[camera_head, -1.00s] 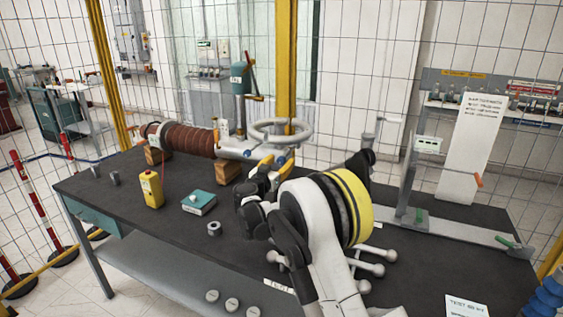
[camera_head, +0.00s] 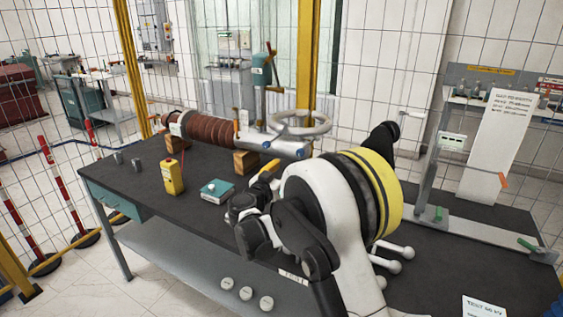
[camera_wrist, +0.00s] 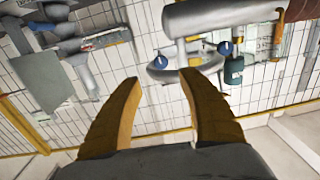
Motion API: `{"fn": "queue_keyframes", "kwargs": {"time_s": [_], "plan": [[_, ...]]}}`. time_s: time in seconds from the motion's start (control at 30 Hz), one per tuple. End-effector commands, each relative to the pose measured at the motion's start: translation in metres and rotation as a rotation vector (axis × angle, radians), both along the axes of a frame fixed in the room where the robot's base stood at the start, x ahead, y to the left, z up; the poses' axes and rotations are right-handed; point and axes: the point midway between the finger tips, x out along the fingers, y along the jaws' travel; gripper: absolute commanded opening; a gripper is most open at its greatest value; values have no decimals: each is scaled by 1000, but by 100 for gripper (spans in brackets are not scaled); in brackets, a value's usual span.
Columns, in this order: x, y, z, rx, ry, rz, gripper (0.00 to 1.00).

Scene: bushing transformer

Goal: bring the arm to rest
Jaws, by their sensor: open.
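My arm reaches over the dark workbench (camera_head: 145,183) from the lower right in the head view. My gripper (camera_wrist: 158,82) shows in the wrist view with its two yellow fingers apart and nothing between them. In the head view only a bit of a yellow finger (camera_head: 268,167) shows, and my arm hides most of the gripper. Behind it lies the brown ribbed bushing (camera_head: 212,130) on wooden blocks (camera_head: 245,161), with a grey ring (camera_head: 302,122) at its right end. My gripper looks apart from them.
A yellow handheld device (camera_head: 172,177) and a teal box (camera_head: 216,191) stand on the bench left of my arm. A metal stand (camera_head: 437,170) and a white sign (camera_head: 497,140) are to the right. Wire mesh fencing closes off the back. Striped posts (camera_head: 66,193) stand at the left.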

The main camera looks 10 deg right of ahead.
Motion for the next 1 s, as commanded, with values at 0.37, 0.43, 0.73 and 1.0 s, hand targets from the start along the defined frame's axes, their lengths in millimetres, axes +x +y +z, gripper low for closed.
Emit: {"fn": "queue_keyframes", "kwargs": {"time_s": [0.37,0.43,0.73,1.0], "plan": [[-97,-82,44,60,374,-23,48],[-130,-95,48,81,463,-2,48],[-286,-113,35,174,775,186,48],[-405,-84,-2,239,903,437,48]]}}
